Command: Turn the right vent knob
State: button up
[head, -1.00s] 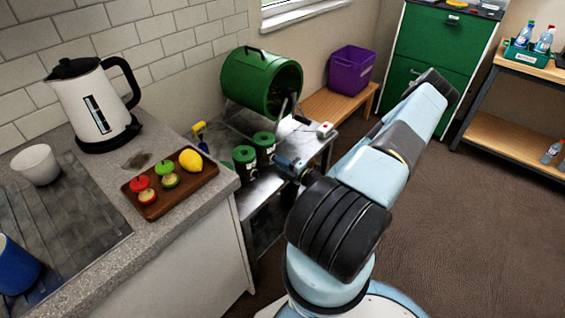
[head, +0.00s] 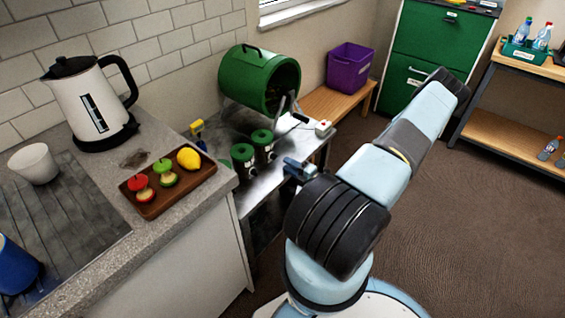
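Two dark canisters with green round tops stand on the metal table in front of the green drum (head: 246,82). The left canister (head: 242,156) and the right canister (head: 263,141) are close together. They may carry the vent knobs, but no knob's setting can be made out. My gripper (head: 288,165) is just right of and in front of the right canister, apart from it in the picture. It is small and partly hidden by my arm, so its opening cannot be told.
A small white box with a red button (head: 323,128) sits at the table's right edge. A yellow-handled tool (head: 198,129) is left of the canisters. The counter at left holds a kettle (head: 92,103) and a wooden fruit tray (head: 150,207).

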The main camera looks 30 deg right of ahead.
jog(key=v, duration=0.9)
jog(key=shift+w, duration=0.15)
jog(key=w+a+r+n+g+y, duration=0.1)
jog(key=a+r+n+g, duration=0.4)
jog(key=r+n, duration=0.45)
jog(key=a+r+n+g+y, duration=0.2)
jog(key=a+r+n+g, duration=0.3)
jog(key=r+n, duration=0.45)
jog(key=w+a+r+n+g+y, duration=0.1)
jog(key=a+r+n+g, duration=0.4)
jog(key=r+n, duration=0.4)
jog(key=s+a+r+n+t+h, duration=0.1)
jog(key=s+a+r+n+h, duration=0.1)
jog(key=r+n, duration=0.5)
jog(key=s+a+r+n+t+h, duration=0.1)
jog(key=s+a+r+n+h, duration=0.1)
jog(key=s+r+n+h, duration=0.2)
jog(key=s+a+r+n+t+h, duration=0.1)
jog(key=s+a+r+n+h, duration=0.2)
jog(key=s+r+n, duration=0.5)
jog(key=shift+r+n+t+h, duration=0.3)
jog(key=shift+r+n+h, duration=0.3)
jog(key=shift+r+n, duration=1.4)
jog(key=shift+r+m, duration=0.4)
